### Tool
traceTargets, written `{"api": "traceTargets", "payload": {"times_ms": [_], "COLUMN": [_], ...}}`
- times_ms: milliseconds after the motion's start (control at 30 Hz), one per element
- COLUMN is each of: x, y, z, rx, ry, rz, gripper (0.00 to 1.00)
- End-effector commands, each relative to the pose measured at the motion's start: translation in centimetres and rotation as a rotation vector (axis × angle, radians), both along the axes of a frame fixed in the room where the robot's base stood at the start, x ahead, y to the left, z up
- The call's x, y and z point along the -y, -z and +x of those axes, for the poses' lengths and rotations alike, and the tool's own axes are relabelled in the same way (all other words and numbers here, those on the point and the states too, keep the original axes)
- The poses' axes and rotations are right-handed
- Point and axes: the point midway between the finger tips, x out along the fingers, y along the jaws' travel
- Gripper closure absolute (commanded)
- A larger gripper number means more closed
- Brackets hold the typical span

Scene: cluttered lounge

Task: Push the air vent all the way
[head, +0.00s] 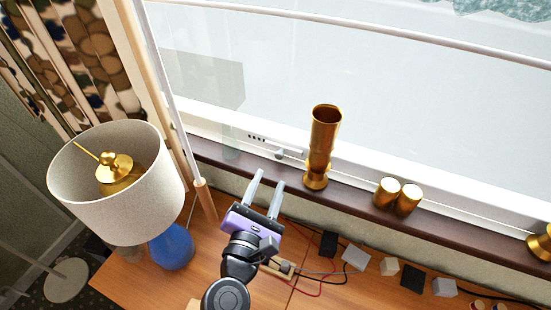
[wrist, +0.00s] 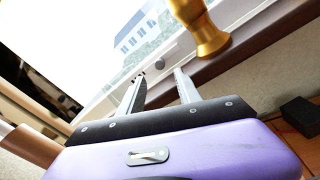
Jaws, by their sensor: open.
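The air vent (head: 258,138) is a white strip with dark slots, low on the white window frame, with a small light-coloured knob (head: 279,154) at its right part. In the wrist view a small knob (wrist: 160,67) shows between and beyond my fingertips, and dark slots show by the left fingertip. My gripper (head: 268,178) is open and empty, with two pale parallel fingers pointing at the window. It is in front of the vent and below it in the picture. It also shows in the wrist view (wrist: 159,76). I cannot tell whether a fingertip touches the vent.
A tall golden vase (head: 323,145) stands on the dark sill (head: 350,196) just right of the vent. Two golden cups (head: 397,195) stand farther right. A white-shaded lamp (head: 118,205) and a wooden post are to the left. Cables and small blocks lie on the wooden table (head: 335,290).

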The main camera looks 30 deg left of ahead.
Motion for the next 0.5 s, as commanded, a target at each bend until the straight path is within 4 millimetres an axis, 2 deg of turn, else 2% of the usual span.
{"api": "traceTargets", "payload": {"times_ms": [167, 500], "x": [-0.3, -1.3], "y": [-0.1, -0.1], "z": [1.5, 6.4], "rx": [0.002, 0.001], "ry": [0.001, 0.000], "rz": [-0.007, -0.004], "gripper": [0.60, 0.60]}}
